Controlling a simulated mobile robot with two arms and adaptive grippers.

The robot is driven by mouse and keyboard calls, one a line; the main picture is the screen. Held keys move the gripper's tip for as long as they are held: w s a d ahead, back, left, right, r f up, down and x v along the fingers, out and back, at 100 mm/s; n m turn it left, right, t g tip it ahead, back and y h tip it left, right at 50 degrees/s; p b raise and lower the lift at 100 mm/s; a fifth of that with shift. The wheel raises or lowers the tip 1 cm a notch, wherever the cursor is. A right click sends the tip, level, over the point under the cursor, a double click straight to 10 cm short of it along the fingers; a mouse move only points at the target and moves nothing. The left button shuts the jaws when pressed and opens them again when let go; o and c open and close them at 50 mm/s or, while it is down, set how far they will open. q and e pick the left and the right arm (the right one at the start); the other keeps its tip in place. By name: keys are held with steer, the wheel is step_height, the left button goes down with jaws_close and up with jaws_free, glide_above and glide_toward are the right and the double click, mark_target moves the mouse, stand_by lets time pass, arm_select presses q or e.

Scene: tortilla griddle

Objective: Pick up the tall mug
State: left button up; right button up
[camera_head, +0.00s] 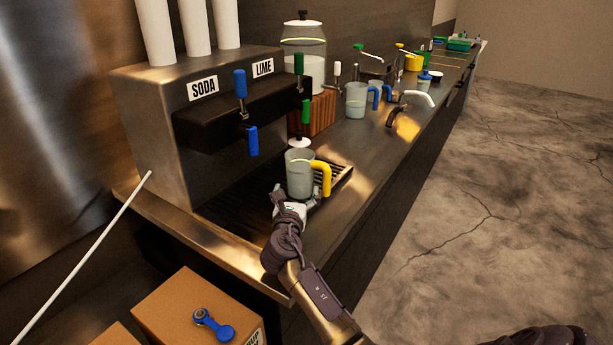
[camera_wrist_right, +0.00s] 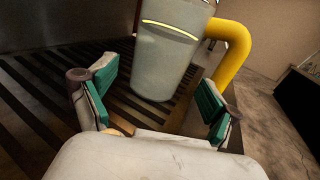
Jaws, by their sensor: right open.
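A tall, grey, see-through mug (camera_head: 299,172) with a yellow handle stands upright on the slatted drip tray (camera_head: 236,215) of the drink dispenser. It also shows in the right wrist view (camera_wrist_right: 166,50), with its handle on the right. My right gripper (camera_head: 298,198) is at the mug's near side, low down. In the right wrist view my right gripper (camera_wrist_right: 154,97) has its green-padded fingers wide apart, with the mug just beyond and between them. I cannot tell whether a finger touches it. My left gripper is not in view.
The dispenser (camera_head: 150,120) with blue and green taps rises behind the tray. Mugs with blue handles (camera_head: 356,100) and a glass jar (camera_head: 304,45) stand farther along the counter. A cardboard box (camera_head: 185,300) with a blue-handled tool sits below. The floor to the right is clear.

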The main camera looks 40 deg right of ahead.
mark_target(298, 184)
steer(key=shift+w+d+r, duration=0.2)
steer(key=shift+w+d, duration=0.25)
steer(key=x, duration=0.4)
steer(key=shift+w+d, duration=0.1)
steer(key=shift+r, duration=0.1)
steer(key=shift+c, duration=0.2)
steer(key=c, duration=0.9)
